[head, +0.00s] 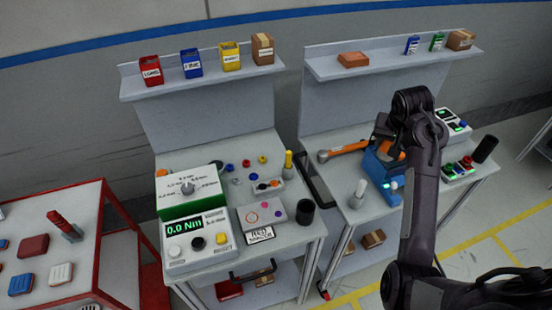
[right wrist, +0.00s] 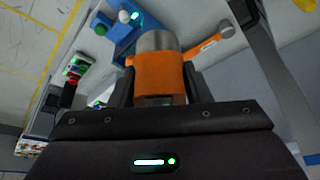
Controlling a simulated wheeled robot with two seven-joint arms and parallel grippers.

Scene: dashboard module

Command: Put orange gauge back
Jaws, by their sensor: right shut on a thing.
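The orange gauge (right wrist: 160,73) has an orange body and a grey rounded end. In the right wrist view it sits between the fingers of my right gripper (right wrist: 150,82), which is shut on it. In the head view a bit of the orange gauge (head: 397,152) shows beside my dark right gripper (head: 402,147), just over the blue fixture (head: 376,170) on the right bench. My arm hides most of it. The blue fixture also shows in the right wrist view (right wrist: 113,42), past the gauge. I cannot tell whether they touch. My left gripper is out of view.
An orange-handled tool (head: 349,149) lies left of the fixture. A white-topped post (head: 358,195) stands in front. A button box (head: 462,169), a switch box (head: 453,124) and a black cylinder (head: 485,149) are to the right. The left bench holds a torque display (head: 196,241).

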